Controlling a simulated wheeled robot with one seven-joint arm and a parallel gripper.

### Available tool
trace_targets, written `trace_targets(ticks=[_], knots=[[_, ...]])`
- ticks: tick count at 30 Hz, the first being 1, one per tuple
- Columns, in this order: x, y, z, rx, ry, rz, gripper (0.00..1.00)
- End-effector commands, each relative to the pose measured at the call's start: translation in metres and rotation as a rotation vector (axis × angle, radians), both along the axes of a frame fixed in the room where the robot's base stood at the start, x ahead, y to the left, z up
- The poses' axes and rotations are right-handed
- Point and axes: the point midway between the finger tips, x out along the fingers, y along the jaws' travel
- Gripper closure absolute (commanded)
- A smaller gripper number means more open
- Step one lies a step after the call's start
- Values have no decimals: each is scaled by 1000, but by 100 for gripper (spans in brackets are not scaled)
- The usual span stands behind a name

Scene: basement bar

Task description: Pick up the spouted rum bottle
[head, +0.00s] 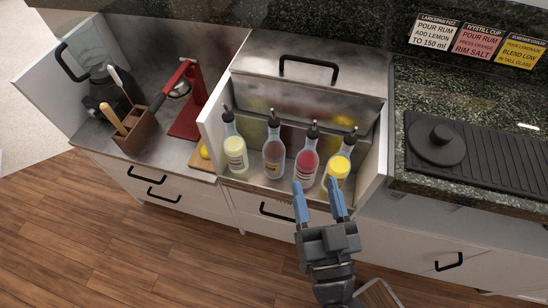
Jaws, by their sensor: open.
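Several spouted bottles stand upright in a row in a metal bin. From left they are a pale green-yellow bottle (235,151), a brownish one (273,156), a red one (306,163) and a bright yellow one (338,166). All have dark tops with pour spouts. Their labels are too small to read, so I cannot tell for sure which is the rum. My gripper (316,185) is open and empty, its blue fingers pointing at the bin's front. The fingertips appear just in front of the red and yellow bottles, overlapping their lower parts.
The bin (264,196) has side walls and a raised metal lid (305,70). Left are a red press (187,100), a wooden holder (137,133) and a blender (110,90). A black ribbed mat (490,160) lies right.

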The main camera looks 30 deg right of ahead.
Motion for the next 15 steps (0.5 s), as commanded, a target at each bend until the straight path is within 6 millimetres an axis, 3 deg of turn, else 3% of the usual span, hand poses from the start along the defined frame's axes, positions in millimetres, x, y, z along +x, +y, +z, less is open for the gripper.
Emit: trace_targets(ticks=[1,9,15], knots=[[20,3,-12,4,-4,-34,41],[103,16,-58,-8,107,-214,41],[134,22,-75,-30,193,-275,41]])
